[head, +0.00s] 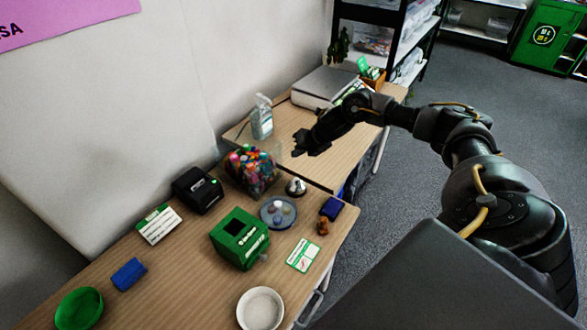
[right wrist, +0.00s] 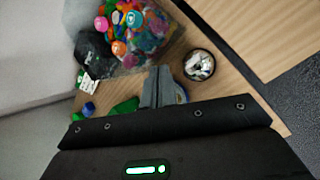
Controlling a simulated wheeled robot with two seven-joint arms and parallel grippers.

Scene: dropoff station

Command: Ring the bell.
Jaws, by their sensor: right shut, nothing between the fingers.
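My left gripper is not in view.
A green box (head: 240,239) and black printer (head: 198,190) stand further left. A sanitizer bottle (head: 262,118) stands behind on a second table.

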